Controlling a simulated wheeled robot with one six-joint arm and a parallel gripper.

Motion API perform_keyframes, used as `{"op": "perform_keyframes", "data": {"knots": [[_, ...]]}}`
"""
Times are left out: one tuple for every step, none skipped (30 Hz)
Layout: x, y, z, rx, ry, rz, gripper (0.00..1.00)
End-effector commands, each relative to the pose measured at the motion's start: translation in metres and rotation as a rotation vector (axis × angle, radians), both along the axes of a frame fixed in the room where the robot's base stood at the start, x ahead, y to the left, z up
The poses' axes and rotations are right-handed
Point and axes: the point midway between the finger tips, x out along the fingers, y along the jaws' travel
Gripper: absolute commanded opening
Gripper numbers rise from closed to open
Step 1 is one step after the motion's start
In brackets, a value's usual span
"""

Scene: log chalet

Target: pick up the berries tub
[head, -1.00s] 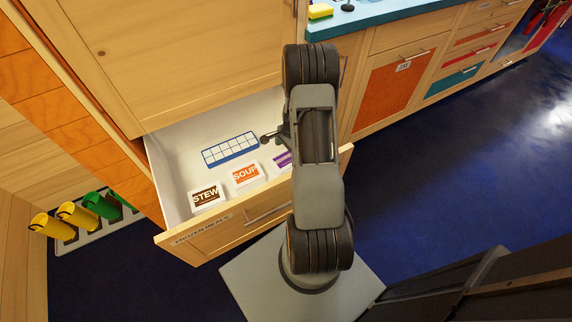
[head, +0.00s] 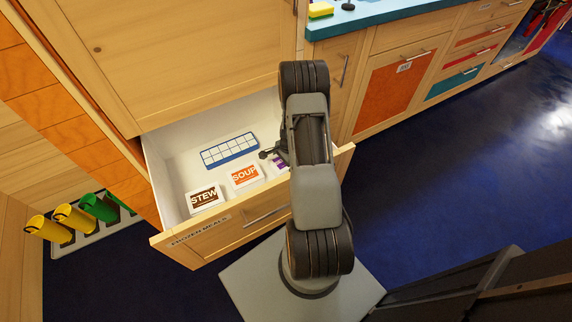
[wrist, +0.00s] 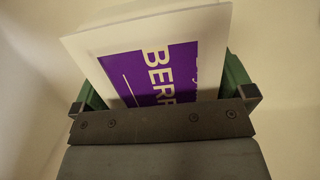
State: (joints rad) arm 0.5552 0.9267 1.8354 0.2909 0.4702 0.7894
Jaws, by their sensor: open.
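The berries tub (wrist: 150,60) is white with a purple label reading "BERR", the rest cut off, and fills the middle of the wrist view. In the head view its purple label (head: 280,165) shows only in part in the open drawer, behind my arm. My gripper (wrist: 165,100) is open, with a green-sided finger at either side of the tub in the wrist view. I cannot tell whether the fingers touch it. In the head view only a dark part of my gripper (head: 268,154) shows beside the tub; my arm hides the rest.
The open drawer (head: 172,170) also holds a stew tub (head: 205,197), a soup tub (head: 243,177) next to the berries tub, and a blue-and-white ice tray (head: 229,151) behind. White drawer walls are close around my gripper.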

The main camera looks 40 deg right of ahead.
Motion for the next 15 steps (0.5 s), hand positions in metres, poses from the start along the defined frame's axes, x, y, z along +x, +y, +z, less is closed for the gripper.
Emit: {"op": "perform_keyframes", "data": {"knots": [[0.0,-0.0001,0.0005,0.0,0.0,0.0,1.0],[0.0,-0.0001,0.0005,0.0,0.0,0.0,0.99],[-0.0001,-0.0001,0.0005,0.0,0.0,0.0,0.95],[-0.0001,-0.0001,0.0005,0.0,0.0,0.0,0.92],[-0.0001,-0.0001,0.0005,0.0,0.0,0.0,0.89],[-0.0002,-0.0001,0.0005,0.0,0.0,0.0,0.86],[-0.0002,-0.0001,0.0006,0.0,0.0,0.0,0.83],[-0.0002,-0.0001,0.0006,0.0,0.0,0.0,0.8],[-0.0002,-0.0001,0.0006,0.0,0.0,0.0,0.76],[-0.0002,-0.0002,0.0006,0.0,0.0,0.0,0.73],[-0.0002,-0.0001,0.0006,0.0,0.001,0.0,0.7],[-0.0003,-0.0002,0.0006,0.0,0.001,0.0,0.67],[-0.0003,-0.0002,0.0006,0.0,0.001,0.0,0.64],[-0.0003,-0.0002,0.0006,0.0,0.001,0.0,0.61],[-0.0003,-0.0002,0.0006,0.0,0.001,0.0,0.57]]}}
